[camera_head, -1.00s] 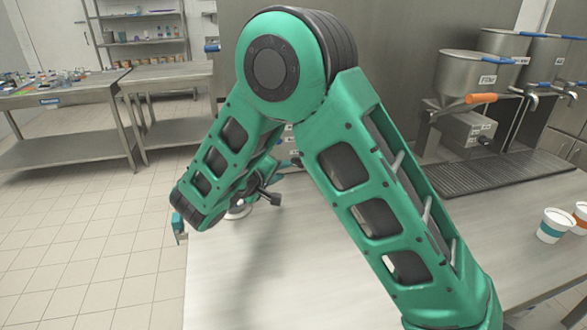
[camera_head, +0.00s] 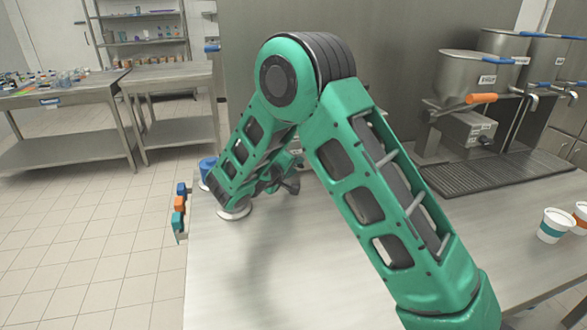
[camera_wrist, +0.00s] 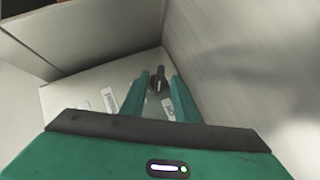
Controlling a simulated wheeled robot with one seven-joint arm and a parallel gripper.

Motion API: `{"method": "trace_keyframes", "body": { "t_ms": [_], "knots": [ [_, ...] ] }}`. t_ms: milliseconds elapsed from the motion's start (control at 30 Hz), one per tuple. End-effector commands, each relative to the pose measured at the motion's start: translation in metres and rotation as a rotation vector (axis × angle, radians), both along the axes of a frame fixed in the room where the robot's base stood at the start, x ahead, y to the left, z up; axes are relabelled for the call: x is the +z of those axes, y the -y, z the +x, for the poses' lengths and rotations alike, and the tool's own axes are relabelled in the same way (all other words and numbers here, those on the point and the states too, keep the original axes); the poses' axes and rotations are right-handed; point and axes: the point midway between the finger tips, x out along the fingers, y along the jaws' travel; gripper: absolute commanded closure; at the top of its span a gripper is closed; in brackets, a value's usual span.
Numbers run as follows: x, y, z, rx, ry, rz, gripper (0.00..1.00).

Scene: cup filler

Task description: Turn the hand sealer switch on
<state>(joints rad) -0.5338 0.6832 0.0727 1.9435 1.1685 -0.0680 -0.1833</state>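In the wrist view my gripper (camera_wrist: 160,88) is open, with its two green fingers apart. A small dark knob-like switch (camera_wrist: 157,80) shows between the fingertips, on a pale grey panel (camera_wrist: 90,85). The panel carries small white labels (camera_wrist: 110,98). I cannot tell whether the fingers reach the switch or touch it. Its on or off setting is not readable. In the head view my arm hides most of the machine at the back of the table, and my fingertips cannot be made out there.
Blue, orange and teal items (camera_head: 179,202) sit at the left edge of the steel table (camera_head: 225,285). Metal dispensers (camera_head: 480,75) and a drain grate (camera_head: 485,178) stand at the right. Paper cups (camera_head: 553,225) stand at the right front. The table's front middle is clear.

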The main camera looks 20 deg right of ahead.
Motion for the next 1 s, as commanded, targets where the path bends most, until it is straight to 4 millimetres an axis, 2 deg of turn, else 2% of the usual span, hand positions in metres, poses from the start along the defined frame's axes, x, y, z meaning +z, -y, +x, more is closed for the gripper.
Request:
{"method": "trace_keyframes", "body": {
  "t_ms": [33, 133, 167, 633, 1000],
  "knots": [
    [0.0001, -0.0002, -0.0001, 0.0, 0.0, 0.0, 0.72],
    [0.0001, -0.0002, -0.0001, 0.0, 0.0, 0.0, 0.96],
    [0.0001, -0.0002, -0.0001, 0.0, 0.0, 0.0, 1.0],
    [0.0016, 0.0003, -0.0004, 0.0, -0.001, 0.064, 1.0],
    [0.0058, 0.0049, -0.0012, -0.002, -0.001, 0.349, 1.0]
  ]
}}
